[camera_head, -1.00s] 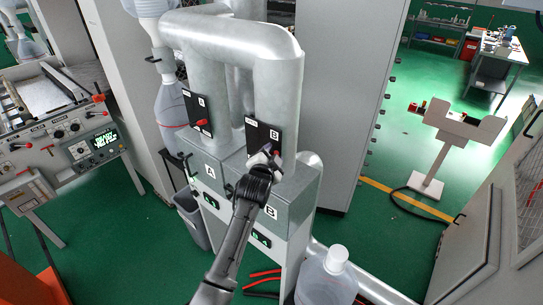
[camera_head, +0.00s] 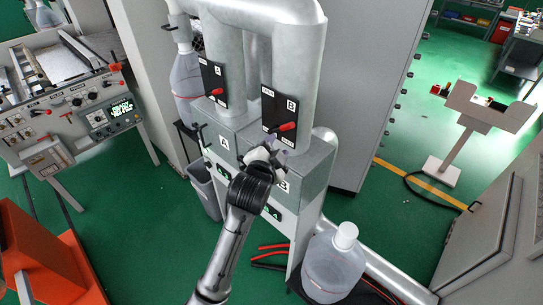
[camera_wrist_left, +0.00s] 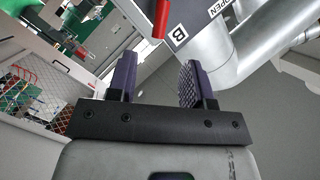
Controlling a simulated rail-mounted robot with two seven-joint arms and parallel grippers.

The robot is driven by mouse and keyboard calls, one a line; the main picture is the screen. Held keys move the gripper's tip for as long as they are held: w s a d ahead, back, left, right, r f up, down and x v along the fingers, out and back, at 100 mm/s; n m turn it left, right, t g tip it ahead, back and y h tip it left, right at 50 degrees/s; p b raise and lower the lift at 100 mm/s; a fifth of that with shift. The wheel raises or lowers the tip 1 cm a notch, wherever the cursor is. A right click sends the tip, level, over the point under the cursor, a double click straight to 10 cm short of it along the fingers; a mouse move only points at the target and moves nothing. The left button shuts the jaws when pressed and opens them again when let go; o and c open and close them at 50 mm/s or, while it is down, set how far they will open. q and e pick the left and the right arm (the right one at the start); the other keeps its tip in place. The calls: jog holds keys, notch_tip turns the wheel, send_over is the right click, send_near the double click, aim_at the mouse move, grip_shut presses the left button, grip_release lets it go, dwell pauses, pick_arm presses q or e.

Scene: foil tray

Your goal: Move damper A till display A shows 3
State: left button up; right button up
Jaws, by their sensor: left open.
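Damper A has a red handle (camera_head: 215,92) on a black plate marked A, on the left metal pipe. Display A (camera_head: 222,171) is a small dark panel with green digits under the A label; its digits are too small to read. Damper B's red handle (camera_head: 288,127) sits on the plate marked B, and also shows in the left wrist view (camera_wrist_left: 161,18). My left gripper (camera_head: 264,156) is open and empty, just below damper B's handle and apart from it, to the lower right of damper A. Its two fingers (camera_wrist_left: 158,82) stand wide apart in the wrist view. My right gripper is not in view.
Display B (camera_head: 271,211) is partly hidden by my left arm. A clear jug (camera_head: 333,268) stands at the lower right of the duct box. A control console (camera_head: 70,110) stands at the left. A grey bin (camera_head: 203,189) is beside the duct box.

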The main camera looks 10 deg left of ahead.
pick_arm(q)
jog(key=shift+v, duration=1.35)
